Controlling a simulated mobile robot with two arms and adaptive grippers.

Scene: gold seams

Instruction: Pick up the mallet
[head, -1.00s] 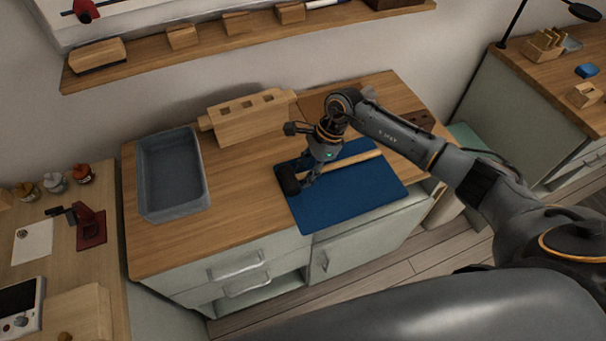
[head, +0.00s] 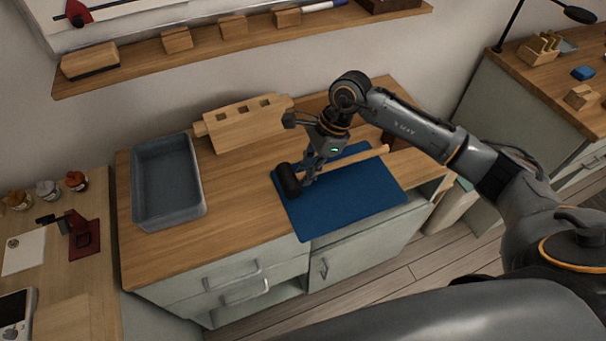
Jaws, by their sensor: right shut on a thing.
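The mallet has a black cylindrical head (head: 288,180) and a pale wooden handle (head: 358,160) that points right and slightly up in the head view. It is over the blue mat (head: 345,200) on the wooden worktop. My right gripper (head: 309,180) reaches down from above and is shut on the mallet, on the handle close to the head. The fingers hide that part of the handle. The mallet seems raised a little off the mat. My left gripper is not in view.
A grey tray (head: 137,185) stands empty on the worktop's left side. A wooden rack (head: 236,130) with square holes lies at the back by the wall. A shelf (head: 130,77) with wooden blocks runs above. The worktop between tray and mat is clear.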

